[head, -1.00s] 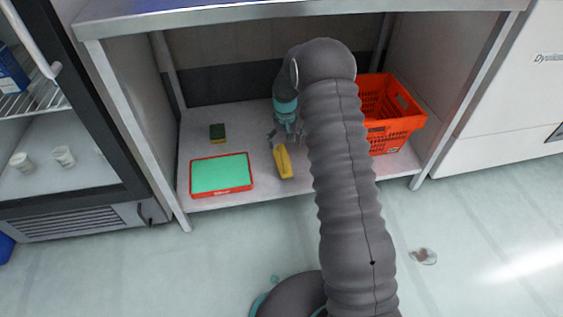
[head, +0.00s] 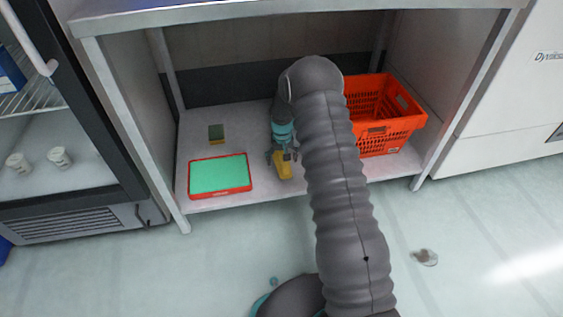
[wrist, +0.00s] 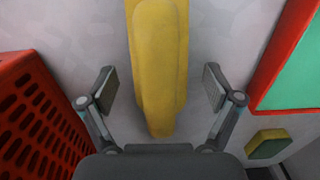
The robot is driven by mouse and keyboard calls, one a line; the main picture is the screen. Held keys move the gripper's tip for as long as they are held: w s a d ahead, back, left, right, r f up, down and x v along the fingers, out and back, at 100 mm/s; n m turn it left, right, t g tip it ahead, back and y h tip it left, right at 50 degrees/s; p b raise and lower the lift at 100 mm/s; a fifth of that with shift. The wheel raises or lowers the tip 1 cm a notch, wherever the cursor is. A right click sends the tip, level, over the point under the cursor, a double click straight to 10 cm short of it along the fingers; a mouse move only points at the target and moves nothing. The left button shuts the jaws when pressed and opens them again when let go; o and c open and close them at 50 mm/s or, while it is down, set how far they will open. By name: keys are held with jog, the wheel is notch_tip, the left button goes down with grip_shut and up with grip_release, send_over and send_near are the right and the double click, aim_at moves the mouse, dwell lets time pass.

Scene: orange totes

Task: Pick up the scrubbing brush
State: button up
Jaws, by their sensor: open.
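The scrubbing brush (head: 284,171) is yellow and lies on the low shelf, between the red-rimmed green tray and the orange tote. In the head view my gripper (head: 283,153) is over its far end and hides part of it. In the wrist view the brush (wrist: 158,60) runs lengthwise down the middle, its near end between my open fingers (wrist: 158,88). A gap shows on each side, and neither finger appears to touch it. The brush's far end runs out of the wrist view at the top.
The red-rimmed green tray (head: 220,176) lies left of the brush. A small green and yellow sponge (head: 216,133) lies behind the tray. The orange tote (head: 385,112) stands to the right. The metal top (head: 290,8) overhangs the shelf. Bare shelf shows around the sponge.

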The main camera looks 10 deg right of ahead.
jog(key=c, duration=1.4)
notch_tip(320, 180, up, 10)
jog(key=shift+p, duration=0.7)
jog(key=shift+c, duration=0.2)
